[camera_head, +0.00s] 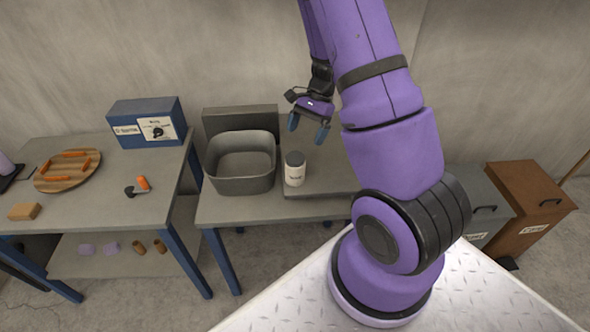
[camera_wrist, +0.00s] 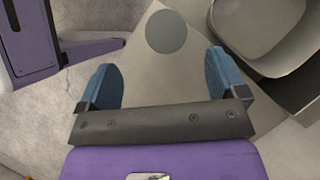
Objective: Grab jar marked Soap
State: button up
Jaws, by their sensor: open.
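A white jar (camera_head: 294,174) with a dark grey lid and a small dark label stands upright on the grey table, right of the grey basin; the label is too small to read. In the wrist view the jar's round grey lid (camera_wrist: 166,32) shows from above, ahead of my fingers and between their lines. My gripper (camera_head: 307,130) has blue fingertips and hangs above and slightly right of the jar, apart from it. In the wrist view my gripper (camera_wrist: 165,80) is open with nothing between its fingers.
A grey basin (camera_head: 241,184) stands close left of the jar. The left table (camera_head: 95,195) holds a blue box (camera_head: 147,122), a round wooden board (camera_head: 68,171) with orange pieces, and a sponge-like block (camera_head: 24,211). A brown bin (camera_head: 531,201) stands at right.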

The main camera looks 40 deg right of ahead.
aim_at(295, 157)
jog(key=x, duration=0.5)
jog(key=shift+f, duration=0.35)
jog(key=shift+w+x, duration=0.2)
jog(key=shift+x, duration=1.1)
jog(key=shift+w+x, duration=0.2)
jog(key=shift+x, duration=1.1)
jog(key=c, duration=1.2)
jog(key=shift+o, duration=0.2)
jog(key=shift+r, duration=0.15)
